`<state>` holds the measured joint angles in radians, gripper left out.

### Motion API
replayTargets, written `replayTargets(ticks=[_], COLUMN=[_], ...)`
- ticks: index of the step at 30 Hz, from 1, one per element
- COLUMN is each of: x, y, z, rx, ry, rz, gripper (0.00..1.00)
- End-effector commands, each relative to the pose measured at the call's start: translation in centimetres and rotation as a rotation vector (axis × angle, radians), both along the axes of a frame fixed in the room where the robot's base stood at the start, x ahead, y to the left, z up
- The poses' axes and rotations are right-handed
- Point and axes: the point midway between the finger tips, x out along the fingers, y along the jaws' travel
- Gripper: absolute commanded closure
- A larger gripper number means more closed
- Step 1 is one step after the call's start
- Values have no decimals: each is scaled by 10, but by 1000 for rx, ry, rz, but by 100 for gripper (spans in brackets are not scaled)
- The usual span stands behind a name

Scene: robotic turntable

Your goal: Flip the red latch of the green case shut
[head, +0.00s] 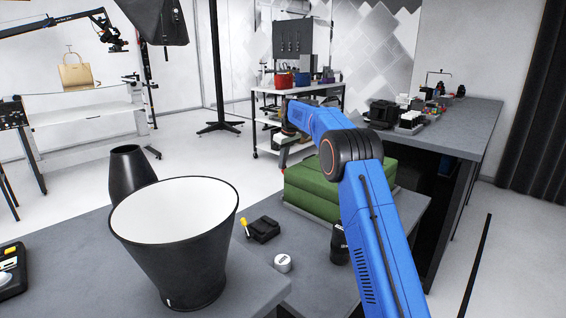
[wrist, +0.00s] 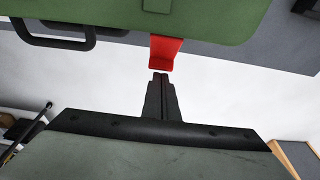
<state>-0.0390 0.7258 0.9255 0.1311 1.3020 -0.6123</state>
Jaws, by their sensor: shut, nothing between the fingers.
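The green case (head: 312,187) lies on the grey table, partly hidden behind my blue arm in the head view. In the wrist view the case (wrist: 205,17) fills the top, with a black handle (wrist: 55,36) at its left. The red latch (wrist: 164,52) hangs from the case edge and sticks out past it. My gripper (wrist: 160,76) is shut and empty. Its tips show just below the free end of the latch in the wrist view, close to it; I cannot tell whether they touch. In the head view my gripper is beside the case's left side, with its tips hard to make out.
A large black reflector with a white inside (head: 185,285) stands at the front. A black item with a yellow part (head: 263,230), a white-topped round tin (head: 283,263) and a black cylinder (head: 339,245) stand on the table (head: 318,285) near the case.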

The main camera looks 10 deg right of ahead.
Motion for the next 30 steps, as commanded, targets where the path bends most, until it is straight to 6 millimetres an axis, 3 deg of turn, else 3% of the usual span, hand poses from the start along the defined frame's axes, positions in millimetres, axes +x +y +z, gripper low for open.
replayTargets(ticks=[15,30], x=[2,2], y=[1,2], z=[-12,-27], rx=[-80,-78], ry=[109,107], rz=[0,0], gripper=[100,100])
